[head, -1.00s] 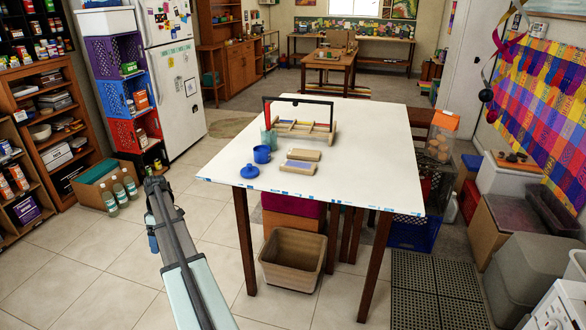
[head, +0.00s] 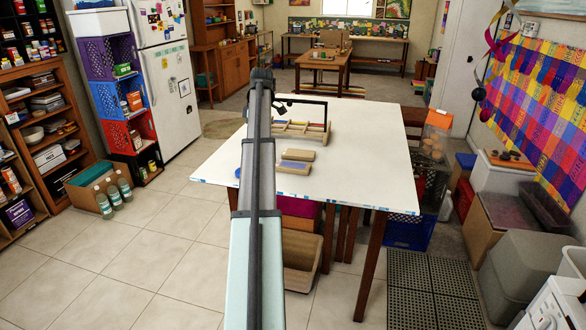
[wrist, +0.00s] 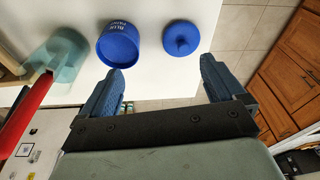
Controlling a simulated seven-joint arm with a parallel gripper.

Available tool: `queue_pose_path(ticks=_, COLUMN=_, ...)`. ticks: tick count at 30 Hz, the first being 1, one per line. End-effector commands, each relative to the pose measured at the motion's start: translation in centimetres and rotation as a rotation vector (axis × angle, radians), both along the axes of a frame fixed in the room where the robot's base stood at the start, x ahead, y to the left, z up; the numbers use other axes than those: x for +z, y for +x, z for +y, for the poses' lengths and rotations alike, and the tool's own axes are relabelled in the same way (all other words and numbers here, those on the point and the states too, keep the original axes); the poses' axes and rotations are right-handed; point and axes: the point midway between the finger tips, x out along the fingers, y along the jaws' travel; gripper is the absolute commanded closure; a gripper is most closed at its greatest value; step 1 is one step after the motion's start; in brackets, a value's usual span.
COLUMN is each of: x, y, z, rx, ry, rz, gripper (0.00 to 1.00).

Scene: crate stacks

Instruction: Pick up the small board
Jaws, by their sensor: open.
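One is plain tan (head: 298,155); the nearer one (head: 295,168) has a grey-blue top. I cannot tell which one is the small board. Neither shows in the wrist view. My gripper (wrist: 161,66) is open and empty, its two blue fingers spread. Beyond its fingertips in the wrist view are a blue cup (wrist: 118,45) and a round blue lid (wrist: 181,40). In the head view my arm hides the cup and most of the lid.
A wooden rack with a dark bar (head: 318,129) stands behind the boards. A teal translucent cup (wrist: 62,55) with a red-handled thing beside it shows in the wrist view. The table's right side is clear. A beige bin (head: 300,262) stands below.

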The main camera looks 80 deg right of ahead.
Motion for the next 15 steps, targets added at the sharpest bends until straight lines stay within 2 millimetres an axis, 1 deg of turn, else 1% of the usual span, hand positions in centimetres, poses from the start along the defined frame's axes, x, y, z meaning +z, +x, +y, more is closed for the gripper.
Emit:
queue_pose_path(ticks=1, x=0.5, y=-2.9, z=-0.8, rx=-0.034, ry=-0.006, rz=0.004, gripper=0.04)
queue_pose_path(ticks=3, x=1.1, y=-6.0, z=-1.6, rx=-0.073, ry=-0.012, rz=0.008, gripper=0.04)
queue_pose_path(ticks=6, x=1.8, y=-10.0, z=-2.4, rx=-0.120, ry=-0.019, rz=0.014, gripper=0.04)
queue_pose_path(ticks=9, x=2.3, y=-12.9, z=-2.8, rx=-0.156, ry=-0.024, rz=0.020, gripper=0.04)
queue_pose_path(ticks=10, x=2.5, y=-13.5, z=-2.9, rx=-0.164, ry=-0.025, rz=0.022, gripper=0.04)
queue_pose_path(ticks=12, x=2.6, y=-14.7, z=-3.1, rx=-0.178, ry=-0.027, rz=0.025, gripper=0.04)
queue_pose_path(ticks=15, x=2.7, y=-15.5, z=-3.2, rx=-0.188, ry=-0.029, rz=0.026, gripper=0.04)
